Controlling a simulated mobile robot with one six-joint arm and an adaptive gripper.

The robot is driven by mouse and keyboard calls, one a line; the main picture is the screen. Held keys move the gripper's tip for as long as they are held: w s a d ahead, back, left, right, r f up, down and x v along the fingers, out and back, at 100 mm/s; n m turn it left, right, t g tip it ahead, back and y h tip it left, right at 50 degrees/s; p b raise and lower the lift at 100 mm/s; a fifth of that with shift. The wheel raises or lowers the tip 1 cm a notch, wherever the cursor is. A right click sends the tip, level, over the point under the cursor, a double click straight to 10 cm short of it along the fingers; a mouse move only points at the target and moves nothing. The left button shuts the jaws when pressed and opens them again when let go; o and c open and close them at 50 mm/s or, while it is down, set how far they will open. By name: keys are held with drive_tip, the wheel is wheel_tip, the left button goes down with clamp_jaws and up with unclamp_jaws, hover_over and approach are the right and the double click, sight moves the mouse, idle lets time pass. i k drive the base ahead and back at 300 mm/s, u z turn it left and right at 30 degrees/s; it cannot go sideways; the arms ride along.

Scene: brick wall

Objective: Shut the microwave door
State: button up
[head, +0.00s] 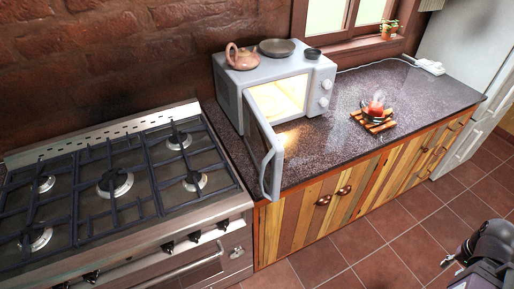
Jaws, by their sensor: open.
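The light grey microwave (232,88) stands on the dark stone counter against the brick wall. Its door (273,172) stands wide open, hinged at the left side of the opening and sticking out toward the counter's front edge. The lit yellow inside shows, and I see nothing in it. The door's handle is at its free end, near the front edge. My gripper (464,259) is at the lower right edge of the head view, partly cut off. It is open, over the floor, and well apart from the door.
A teapot (241,57), a dark plate (277,47) and a small bowl (312,53) stand on the microwave. A red glass pot (375,108) sits on a wooden trivet (372,124) to the right. A gas stove (120,185) adjoins at left. The tiled floor (400,235) in front is clear.

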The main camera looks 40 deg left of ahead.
sight(267, 152)
drive_tip(key=z, duration=1.15)
drive_tip(key=k, duration=0.1)
drive_tip(key=u, duration=3.1)
drive_tip(key=k, duration=0.6)
drive_tip(key=z, duration=0.2)
drive_tip(key=i, duration=0.55)
drive_tip(key=u, duration=0.05)
